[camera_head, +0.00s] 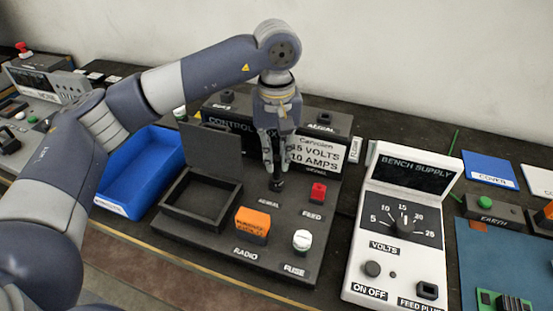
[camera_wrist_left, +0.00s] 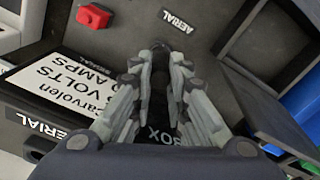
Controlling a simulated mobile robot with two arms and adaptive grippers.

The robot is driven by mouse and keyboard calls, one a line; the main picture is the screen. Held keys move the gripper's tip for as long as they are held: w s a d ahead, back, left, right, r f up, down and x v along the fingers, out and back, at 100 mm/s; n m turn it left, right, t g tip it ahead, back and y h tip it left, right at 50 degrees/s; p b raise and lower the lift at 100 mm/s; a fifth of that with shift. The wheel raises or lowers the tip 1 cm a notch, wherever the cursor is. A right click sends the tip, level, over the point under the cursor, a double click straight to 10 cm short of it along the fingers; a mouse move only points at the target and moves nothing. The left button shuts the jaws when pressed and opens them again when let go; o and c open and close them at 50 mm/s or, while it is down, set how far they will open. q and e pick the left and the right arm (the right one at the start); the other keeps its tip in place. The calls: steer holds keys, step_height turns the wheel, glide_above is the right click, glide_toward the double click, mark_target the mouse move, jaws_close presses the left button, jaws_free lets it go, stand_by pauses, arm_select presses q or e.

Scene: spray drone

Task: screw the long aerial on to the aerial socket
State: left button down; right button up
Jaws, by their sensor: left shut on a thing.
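My left gripper (camera_head: 275,165) points down over the dark control panel, and its fingers are shut on a dark, slim piece, which I take to be the long aerial. The fingers hide most of it. In the left wrist view the dark aerial (camera_wrist_left: 159,95) shows between the two fingers (camera_wrist_left: 158,75). Its lower end is at the aerial socket (camera_head: 276,185), a small black fitting beside the AERIAL label. I cannot tell whether the threads are engaged. My right gripper is not in view.
On the panel (camera_head: 222,250) are an open black box (camera_head: 172,207), an orange radio block (camera_head: 252,226), a red feed button (camera_head: 318,192) and a white fuse knob (camera_head: 302,240). A blue tray (camera_head: 128,207) stands left, a white bench supply (camera_head: 402,230) right.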

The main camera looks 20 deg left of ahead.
arm_select(q)
steer(key=m+b, duration=0.1)
steer(key=m, duration=0.2)
steer(key=shift+f+m, duration=0.1)
steer(key=shift+m, duration=0.3)
steer(key=m+b, duration=0.1)
steer(key=m, duration=0.2)
steer(key=shift+m, duration=0.6)
steer(key=shift+b, duration=0.4)
steer(key=shift+m+b, duration=0.35)
steer(key=shift+m, duration=0.85)
steer(key=m, duration=0.3)
steer(key=shift+b, duration=0.3)
